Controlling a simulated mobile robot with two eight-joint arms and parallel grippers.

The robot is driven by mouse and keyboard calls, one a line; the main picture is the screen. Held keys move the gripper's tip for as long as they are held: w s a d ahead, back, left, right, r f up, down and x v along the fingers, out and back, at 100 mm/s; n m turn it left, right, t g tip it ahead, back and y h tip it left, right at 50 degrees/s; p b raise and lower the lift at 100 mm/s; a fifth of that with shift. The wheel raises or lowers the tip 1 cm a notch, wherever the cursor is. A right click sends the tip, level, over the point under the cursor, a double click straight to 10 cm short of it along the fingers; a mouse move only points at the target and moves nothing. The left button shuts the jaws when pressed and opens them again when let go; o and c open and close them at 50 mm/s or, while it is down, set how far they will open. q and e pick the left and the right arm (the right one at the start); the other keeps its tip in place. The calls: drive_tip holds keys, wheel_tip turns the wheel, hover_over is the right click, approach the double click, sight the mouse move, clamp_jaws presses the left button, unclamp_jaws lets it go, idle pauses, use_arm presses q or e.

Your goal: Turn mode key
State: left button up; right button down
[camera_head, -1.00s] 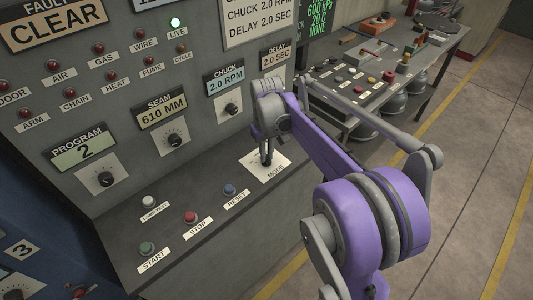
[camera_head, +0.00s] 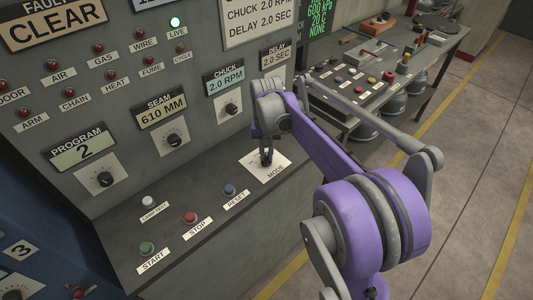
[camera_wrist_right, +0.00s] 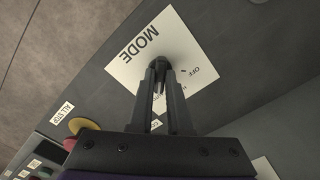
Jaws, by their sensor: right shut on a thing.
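The white MODE plate (camera_head: 278,168) lies on the sloped ledge of the grey control panel. My right gripper (camera_head: 267,160) reaches down onto it from above. In the right wrist view the MODE plate (camera_wrist_right: 183,32) shows its MODE label and part of an OFF label. There the right gripper's fingers (camera_wrist_right: 159,78) are shut on the small dark mode key (camera_wrist_right: 158,66) at the plate's middle. The fingers hide most of the key and some of the plate's markings. My left gripper does not show in these views.
LAMP TEST (camera_head: 149,201), STOP (camera_head: 190,217), RESET (camera_head: 229,190) and START (camera_head: 146,248) buttons sit on the ledge left of the plate. The chuck knob (camera_head: 231,109) is above, close to my arm. A bench (camera_head: 430,55) with a button box stands behind at right.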

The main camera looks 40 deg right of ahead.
sight(266, 157)
drive_tip(key=c, duration=0.9)
unclamp_jaws()
drive_tip(key=shift+o, duration=0.2)
wheel_tip(266, 157, up, 11)
drive_tip(key=shift+p, duration=0.35)
drive_tip(key=shift+f, duration=0.1)
drive_tip(key=s+a+f+n+t, duration=0.5)
drive_tip(key=s+a+f+n, duration=0.3)
drive_tip(key=s+a+f, duration=0.6)
drive_tip(key=s+a, duration=0.3)
drive_tip(key=shift+s+a+f, duration=0.2)
drive_tip(key=shift+s+a, duration=0.1)
drive_tip(key=shift+a, duration=0.05)
